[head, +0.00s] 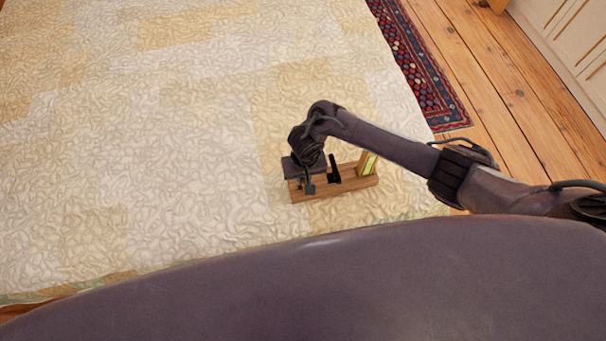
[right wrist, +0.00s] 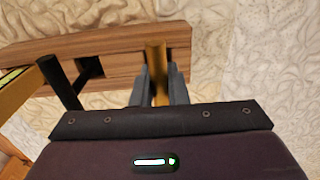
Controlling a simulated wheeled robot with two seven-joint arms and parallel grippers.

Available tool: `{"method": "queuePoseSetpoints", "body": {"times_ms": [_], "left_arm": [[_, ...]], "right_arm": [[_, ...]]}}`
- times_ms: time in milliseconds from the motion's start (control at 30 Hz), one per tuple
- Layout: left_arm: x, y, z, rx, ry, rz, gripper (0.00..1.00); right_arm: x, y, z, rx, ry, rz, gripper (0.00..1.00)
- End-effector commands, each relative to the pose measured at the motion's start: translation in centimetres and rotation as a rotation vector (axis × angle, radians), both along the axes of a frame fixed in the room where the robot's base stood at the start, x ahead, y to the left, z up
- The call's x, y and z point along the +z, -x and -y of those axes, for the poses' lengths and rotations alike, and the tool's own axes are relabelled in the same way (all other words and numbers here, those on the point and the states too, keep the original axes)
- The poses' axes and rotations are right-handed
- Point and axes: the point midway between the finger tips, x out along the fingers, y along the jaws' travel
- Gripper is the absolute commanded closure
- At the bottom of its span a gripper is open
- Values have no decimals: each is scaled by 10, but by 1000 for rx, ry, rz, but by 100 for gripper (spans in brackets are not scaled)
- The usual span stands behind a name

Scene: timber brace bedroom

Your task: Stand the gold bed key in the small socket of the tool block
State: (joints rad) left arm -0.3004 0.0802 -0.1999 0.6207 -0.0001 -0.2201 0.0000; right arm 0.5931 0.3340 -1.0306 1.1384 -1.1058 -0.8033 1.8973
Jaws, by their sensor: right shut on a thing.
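The wooden tool block (head: 345,187) lies on the pale quilt near the bed's front edge. It also shows in the right wrist view (right wrist: 120,45), running across the upper left. My right gripper (head: 308,188) is over the block's left end in the head view. In the right wrist view its fingers (right wrist: 157,78) are shut on the gold bed key (right wrist: 156,58). The key's far end overlaps the block's end; I cannot tell whether it is inside a socket. In the head view I cannot make out the key. My left gripper is not in view.
A black upright tool (head: 334,170) stands at the block's middle, beside a dark opening (right wrist: 88,67). A wooden piece with a yellow-green face (head: 367,164) is at its right end. The quilt (head: 150,150) is clear to the left. A patterned rug (head: 425,75) lies beyond the bed.

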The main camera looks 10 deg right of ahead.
Motion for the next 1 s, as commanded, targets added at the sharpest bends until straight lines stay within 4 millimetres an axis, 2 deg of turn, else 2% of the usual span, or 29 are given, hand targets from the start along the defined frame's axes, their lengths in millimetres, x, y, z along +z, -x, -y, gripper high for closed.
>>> {"method": "queuePoseSetpoints", "body": {"times_ms": [167, 200, 367, 667, 767, 1000], "left_arm": [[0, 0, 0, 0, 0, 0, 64], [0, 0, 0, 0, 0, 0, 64], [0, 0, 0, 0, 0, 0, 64], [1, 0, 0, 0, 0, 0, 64], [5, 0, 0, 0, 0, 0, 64], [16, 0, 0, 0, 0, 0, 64]], "right_arm": [[0, 0, 0, 0, 0, 1, 100], [0, 0, 0, 0, 0, 1, 81], [0, 0, 0, 0, 0, 1, 61], [3, 0, 0, 0, -1, 1, 61], [14, 0, 0, 0, -1, 1, 61], [56, 0, 1, 1, -2, 2, 61]]}}
